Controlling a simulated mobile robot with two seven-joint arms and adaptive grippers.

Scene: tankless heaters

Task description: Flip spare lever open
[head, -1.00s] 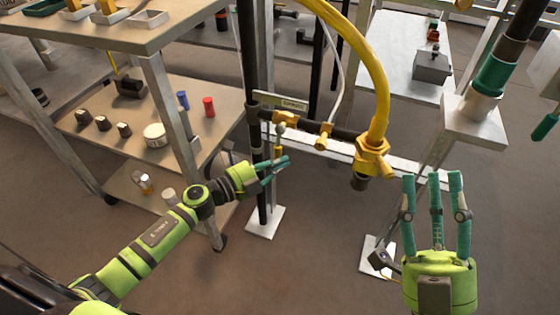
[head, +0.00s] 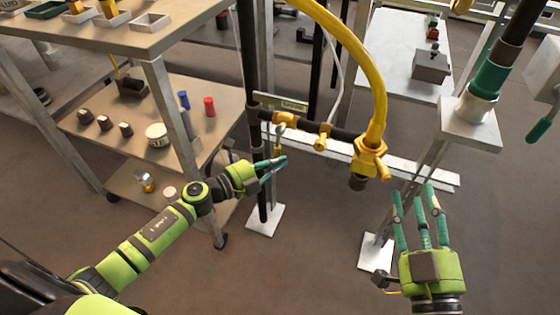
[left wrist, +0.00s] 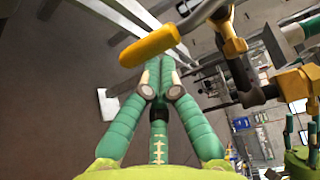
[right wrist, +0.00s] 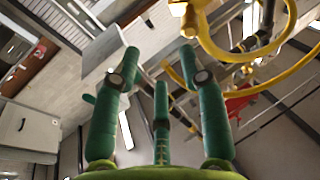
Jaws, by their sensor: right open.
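A small valve with a yellow lever (head: 278,148) sits on the dark pipe beside the upright post, under a small label plate (head: 293,104). The lever hangs down in the head view. In the left wrist view the yellow lever handle (left wrist: 155,45) lies just beyond the fingertips; contact is not clear. My left gripper (head: 284,168) is just below the lever. In the left wrist view its fingers (left wrist: 160,68) lean together, with nothing seen between them. My right gripper (head: 421,192) is open and empty, low at the right; its fingers (right wrist: 160,65) are spread.
A thick yellow hose (head: 372,70) arches down to a yellow fitting (head: 369,157) at the pipe's right end. Another small yellow valve (head: 322,137) is on the pipe. A shelf table (head: 110,135) with small parts stands at left. A grey-topped bench (head: 395,60) is behind.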

